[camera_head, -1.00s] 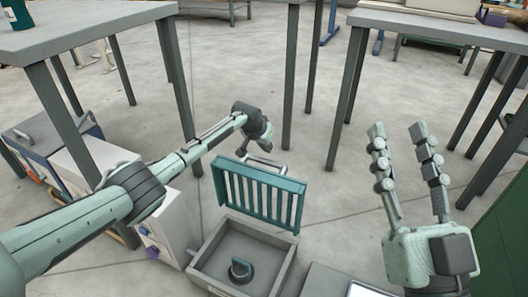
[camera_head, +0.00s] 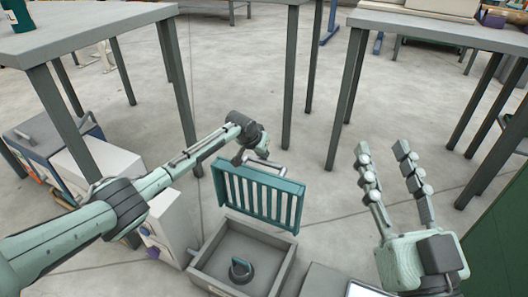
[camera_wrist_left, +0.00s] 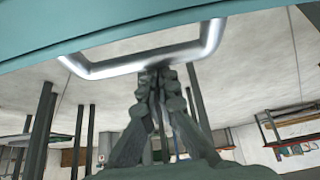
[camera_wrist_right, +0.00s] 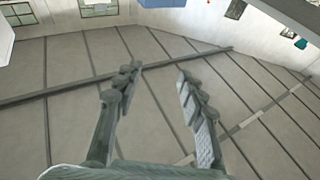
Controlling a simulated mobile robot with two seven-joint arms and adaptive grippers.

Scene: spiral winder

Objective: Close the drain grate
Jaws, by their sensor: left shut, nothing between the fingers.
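The teal slatted drain grate (camera_head: 259,198) stands raised, tilted up over the back of an open grey drain box (camera_head: 222,262). A dark round fitting with a ring (camera_head: 240,270) sits inside the box. A metal handle bar (camera_head: 266,164) is at the grate's top edge; it also shows in the left wrist view (camera_wrist_left: 146,60). My left gripper (camera_head: 250,158) is behind the grate's top edge, at the handle. In the left wrist view its shut fingertips (camera_wrist_left: 158,72) are at or very near the bar, with nothing between them. My right gripper (camera_head: 382,150) is open and empty, to the right of the grate.
A white cabinet (camera_head: 172,225) stands left of the drain box. Grey tables stand at the left (camera_head: 85,28) and right (camera_head: 440,28), with legs behind the grate. A green panel (camera_head: 500,235) is at the right edge. Open floor lies behind the grate.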

